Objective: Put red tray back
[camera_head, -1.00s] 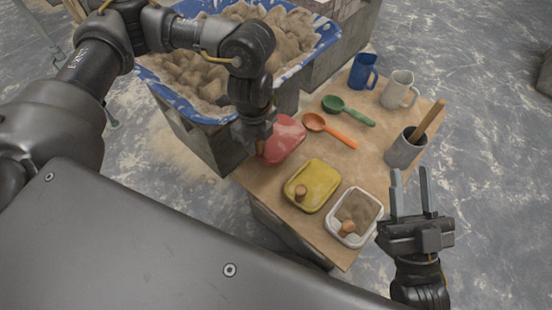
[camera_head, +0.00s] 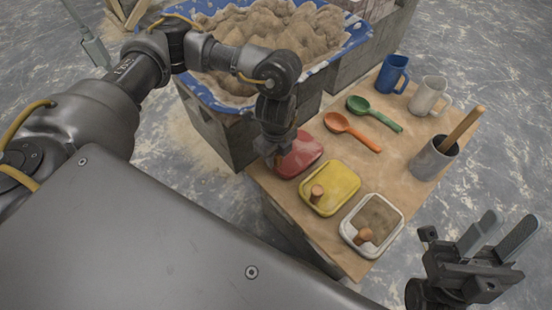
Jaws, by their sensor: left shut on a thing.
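The red tray (camera_head: 302,155) lies at the left edge of the wooden board, beside the yellow tray (camera_head: 338,184). It looks flat, in line with the yellow and white trays. My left gripper (camera_head: 276,158) is over its left side and shut on it; the fingertips are mostly hidden by the gripper body. My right gripper (camera_head: 505,236) is open and empty, off the board at the lower right.
The board (camera_head: 399,180) also holds a white tray of mortar (camera_head: 347,232), an orange scoop (camera_head: 352,131), a green scoop (camera_head: 374,113), a blue mug (camera_head: 392,75), a white mug (camera_head: 428,95) and a grey pot (camera_head: 431,160). A blue tub of sand (camera_head: 345,45) stands behind.

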